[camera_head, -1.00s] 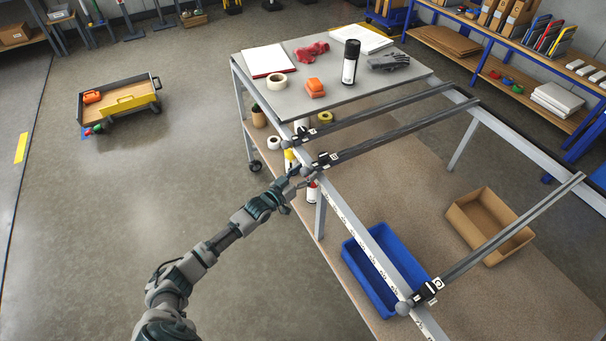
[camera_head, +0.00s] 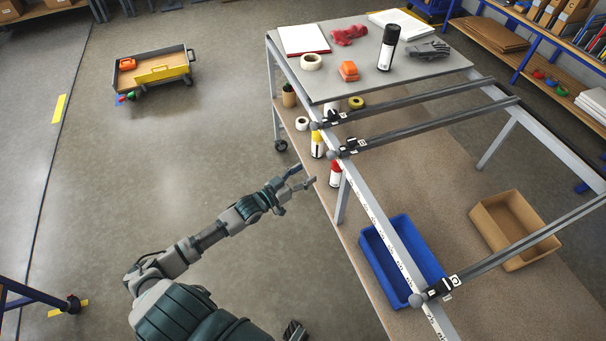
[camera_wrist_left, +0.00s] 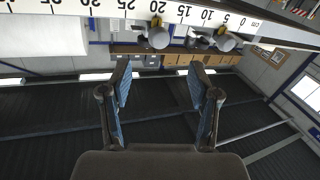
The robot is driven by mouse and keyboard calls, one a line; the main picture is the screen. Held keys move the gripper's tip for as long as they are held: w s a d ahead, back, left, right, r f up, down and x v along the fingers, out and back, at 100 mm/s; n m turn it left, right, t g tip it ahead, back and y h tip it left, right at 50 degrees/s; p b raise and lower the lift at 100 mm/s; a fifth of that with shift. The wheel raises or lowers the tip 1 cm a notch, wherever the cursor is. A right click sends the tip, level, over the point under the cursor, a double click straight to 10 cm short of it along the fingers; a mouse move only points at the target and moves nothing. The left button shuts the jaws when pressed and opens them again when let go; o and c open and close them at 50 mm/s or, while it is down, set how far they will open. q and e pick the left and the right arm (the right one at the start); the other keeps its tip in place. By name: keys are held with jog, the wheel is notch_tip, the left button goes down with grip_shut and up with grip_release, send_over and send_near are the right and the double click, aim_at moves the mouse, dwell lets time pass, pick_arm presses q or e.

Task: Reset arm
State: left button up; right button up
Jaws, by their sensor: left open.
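My left arm reaches from the bottom left in the head view. Its gripper (camera_head: 297,180) is open and empty, with its fingers pointing right, beside the near side of the metal frame table. The left wrist view shows both blue-padded fingers (camera_wrist_left: 162,88) spread apart with nothing between them. A rail with a printed scale (camera_head: 385,240) runs along the table's near side and carries dark crossbars (camera_head: 430,128). The scale (camera_wrist_left: 150,12) also crosses the top of the left wrist view, beyond the fingertips.
The grey tabletop (camera_head: 365,88) holds a spray can (camera_head: 388,48), a tape roll and gloves. A blue bin (camera_head: 370,262) and a cardboard box (camera_head: 550,245) sit on the lower shelf (camera_head: 480,305). A cart (camera_head: 125,85) stands at the upper left.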

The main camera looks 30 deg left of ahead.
dwell(0.3)
pick_arm(q)
jog(key=s+d+f+g+y, duration=0.1)
jog(key=s+f+g+y, duration=0.3)
jog(key=f, duration=0.7)
jog(key=s+f+n+g+h, duration=0.1)
jog(key=s+f, duration=0.4)
jog(key=f, duration=0.6)
jog(key=s+d+f+g+y, duration=0.1)
jog(key=s+f+g+y, duration=0.3)
jog(key=f, duration=0.7)
jog(key=s+d+f+g, duration=0.2)
jog(key=s+f, duration=0.3)
jog(key=s, duration=0.3)
jog(key=s+d+f+g, duration=0.2)
jog(key=s+f, duration=0.4)
jog(key=s, duration=0.3)
jog(key=s+d+f+m+g+h, duration=0.1)
jog(key=s+d+f, duration=0.3)
jog(key=s, duration=0.4)
jog(key=shift+s+d+f+g, duration=0.25)
jog(key=shift+s+f+g, duration=0.15)
jog(key=shift+f+g, duration=0.3)
jog(key=shift+w, duration=0.1)
